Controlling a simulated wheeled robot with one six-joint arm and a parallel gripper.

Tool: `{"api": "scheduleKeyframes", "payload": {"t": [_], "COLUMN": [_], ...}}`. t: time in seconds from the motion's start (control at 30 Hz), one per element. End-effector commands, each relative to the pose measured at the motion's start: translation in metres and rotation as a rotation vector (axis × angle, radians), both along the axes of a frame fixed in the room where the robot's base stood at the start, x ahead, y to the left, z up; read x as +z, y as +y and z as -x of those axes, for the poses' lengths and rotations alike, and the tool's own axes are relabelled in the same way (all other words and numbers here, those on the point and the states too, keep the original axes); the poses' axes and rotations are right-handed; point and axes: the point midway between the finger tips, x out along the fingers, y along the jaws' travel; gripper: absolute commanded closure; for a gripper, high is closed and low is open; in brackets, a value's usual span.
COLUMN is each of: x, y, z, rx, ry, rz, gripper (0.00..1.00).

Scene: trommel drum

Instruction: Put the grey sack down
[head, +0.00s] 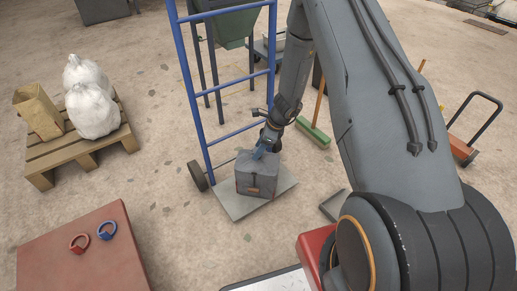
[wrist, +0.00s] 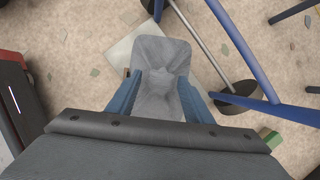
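The grey sack (head: 256,177) is a boxy bag with a small orange-brown label on its front. It is upright over the grey toe plate (head: 235,207) of a blue hand truck (head: 191,88); I cannot tell whether it rests on the plate or hangs just above it. My gripper (head: 262,151) is at the top of the sack. In the wrist view its blue fingers (wrist: 160,95) flank the gathered neck of the sack (wrist: 160,55) and appear closed on it. The sack's underside is hidden.
A wooden pallet (head: 75,152) at left bears white sacks (head: 92,112) and a brown paper bag (head: 38,112). A red-brown table (head: 85,258) with a red and a blue ring stands front left. A green broom (head: 313,132) is right of the hand truck. Floor between pallet and truck is clear.

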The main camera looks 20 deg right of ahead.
Motion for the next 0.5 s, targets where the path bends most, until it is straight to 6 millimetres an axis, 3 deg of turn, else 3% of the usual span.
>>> {"api": "scheduleKeyframes", "payload": {"t": [0.27, 0.5], "x": [0.005, 0.042], "y": [0.000, -0.014], "z": [0.000, 0.006], "rx": [0.001, -0.002], "ry": [0.000, -0.003], "rz": [0.000, 0.000], "gripper": [0.54, 0.54]}}
